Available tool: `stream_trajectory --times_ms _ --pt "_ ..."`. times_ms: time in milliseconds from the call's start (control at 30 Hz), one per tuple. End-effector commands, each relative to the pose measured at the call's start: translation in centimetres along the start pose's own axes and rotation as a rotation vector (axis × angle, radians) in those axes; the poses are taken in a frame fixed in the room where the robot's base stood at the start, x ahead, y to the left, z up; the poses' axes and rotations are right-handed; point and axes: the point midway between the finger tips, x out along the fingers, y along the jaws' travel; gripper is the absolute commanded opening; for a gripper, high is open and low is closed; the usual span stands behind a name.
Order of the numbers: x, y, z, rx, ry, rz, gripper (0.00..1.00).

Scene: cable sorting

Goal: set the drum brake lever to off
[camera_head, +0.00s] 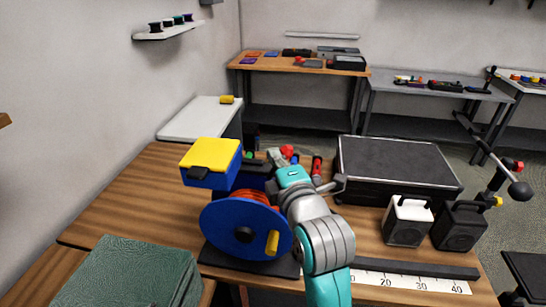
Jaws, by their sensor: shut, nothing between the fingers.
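The cable drum (236,228) is a blue reel with orange cable wound on it and a yellow crank handle (272,242) on its front face. It stands on a dark base on the wooden bench. I cannot make out the brake lever or its setting; my arm covers the drum's right side. A small red part (287,152) shows just beyond my wrist, and I cannot tell what it belongs to. My gripper (274,157) is small and partly hidden at the arm's far end, behind the drum. It is shut and holds nothing that I can see.
A blue box with a yellow lid (212,154) sits behind the drum. A ruler strip (410,282) lies along the bench front. A green box (130,275) is front left.

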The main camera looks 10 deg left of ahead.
Motion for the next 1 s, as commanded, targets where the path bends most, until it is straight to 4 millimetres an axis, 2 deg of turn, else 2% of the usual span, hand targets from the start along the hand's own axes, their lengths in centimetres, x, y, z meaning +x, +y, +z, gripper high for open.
stream_trajectory --times_ms 633,1000 --pt "-1.4 -1.9 2.8 0.412 -0.001 0.210 0.00" --pt "-1.6 -2.5 3.2 0.414 -0.001 0.213 0.00"
